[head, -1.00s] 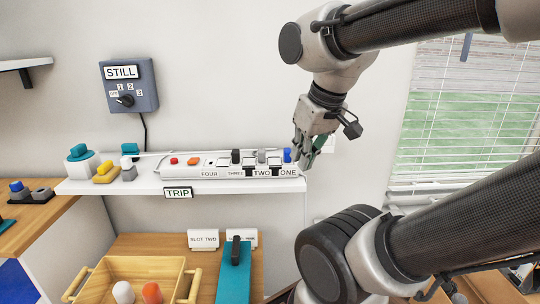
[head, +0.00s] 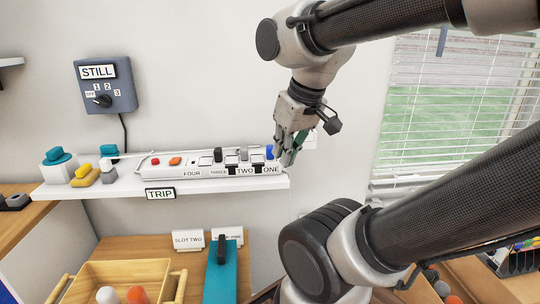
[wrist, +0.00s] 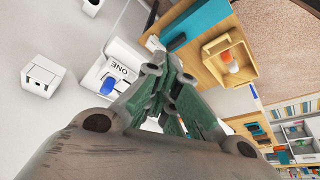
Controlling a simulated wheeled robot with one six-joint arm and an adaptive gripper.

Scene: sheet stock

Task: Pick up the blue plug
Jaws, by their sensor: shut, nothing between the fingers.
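The blue plug (head: 269,152) stands upright at the right end of the white power strip (head: 205,166), by the label ONE. In the wrist view the blue plug (wrist: 107,86) shows beside the strip's end, left of my fingers. My gripper (head: 285,161) is shut and empty, just right of the plug at about its height in the head view. In the wrist view my gripper (wrist: 172,82) has its green-padded fingers together. I cannot tell whether a finger touches the plug.
The strip lies on a white shelf (head: 90,192), with black (head: 217,155) and grey (head: 243,153) plugs in it. A wall box labelled STILL (head: 105,84) hangs above left. A white wall socket (wrist: 42,76) shows in the wrist view.

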